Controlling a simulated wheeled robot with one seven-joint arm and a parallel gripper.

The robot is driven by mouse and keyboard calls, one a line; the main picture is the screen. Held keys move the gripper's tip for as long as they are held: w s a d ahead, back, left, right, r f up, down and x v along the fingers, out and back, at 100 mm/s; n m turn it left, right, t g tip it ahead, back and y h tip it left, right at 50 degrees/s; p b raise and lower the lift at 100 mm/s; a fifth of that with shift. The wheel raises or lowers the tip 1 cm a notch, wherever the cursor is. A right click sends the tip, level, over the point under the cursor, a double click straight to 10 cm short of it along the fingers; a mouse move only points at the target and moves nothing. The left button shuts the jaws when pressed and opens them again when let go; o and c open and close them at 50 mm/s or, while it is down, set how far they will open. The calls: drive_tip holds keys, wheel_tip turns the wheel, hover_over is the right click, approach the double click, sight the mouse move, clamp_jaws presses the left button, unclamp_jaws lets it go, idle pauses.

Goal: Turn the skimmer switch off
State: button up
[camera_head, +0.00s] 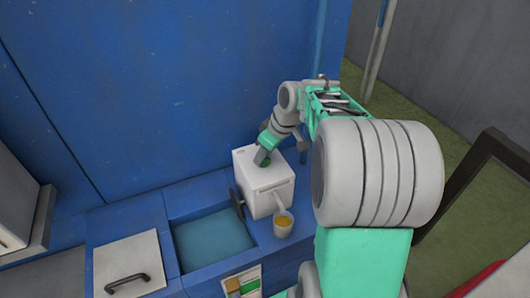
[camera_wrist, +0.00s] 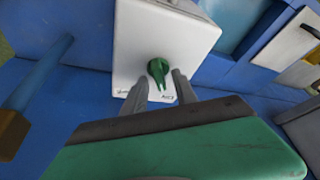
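The skimmer is a white box (camera_head: 277,178) on the blue counter. A green rotary switch (camera_wrist: 157,70) sits on its top face and shows in the wrist view. Small dark markings lie on the white face near the fingertips, too small to read for certain. My gripper (camera_wrist: 160,86) is open, with one grey finger on either side of the switch's pointed end. I cannot tell whether the fingers touch it. In the head view my gripper (camera_head: 263,156) reaches down to the top of the box and partly hides the switch.
A cup (camera_head: 283,226) with orange-brown contents stands under the box's spout. A dark disc (camera_head: 237,203) is on the box's left side, beside a sunken basin (camera_head: 213,240). A white lid with a dark handle (camera_head: 127,267) lies further left. A blue wall rises behind.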

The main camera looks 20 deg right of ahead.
drive_tip(key=shift+f, duration=0.1)
clamp_jaws()
idle(0.3)
